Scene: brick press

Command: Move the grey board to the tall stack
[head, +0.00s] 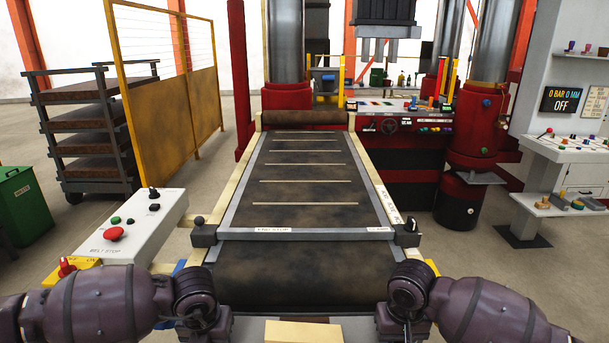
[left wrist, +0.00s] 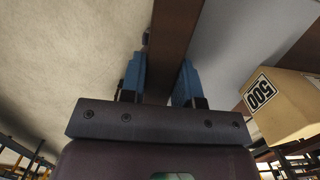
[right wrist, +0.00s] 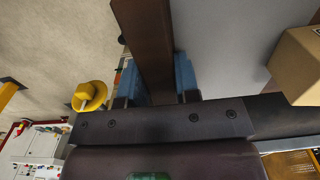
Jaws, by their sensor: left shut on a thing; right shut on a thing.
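The grey board (head: 248,331) shows at the bottom edge of the head view, between my two grippers, mostly out of frame. In the left wrist view my left gripper (left wrist: 158,85) is shut with its blue fingers on either side of a brown edge strip (left wrist: 172,40), next to a grey face (left wrist: 222,45). In the right wrist view my right gripper (right wrist: 158,82) is shut on a similar brown strip (right wrist: 148,40) beside a grey face (right wrist: 215,45). I cannot tell how strip and face join. No stack of grey boards is clearly visible.
A tan block (head: 303,332) shows at the bottom middle; the left wrist view shows a box marked 500 (left wrist: 285,105). Ahead is a conveyor (head: 312,185) with an end-stop bar. A control box (head: 125,225) stands left.

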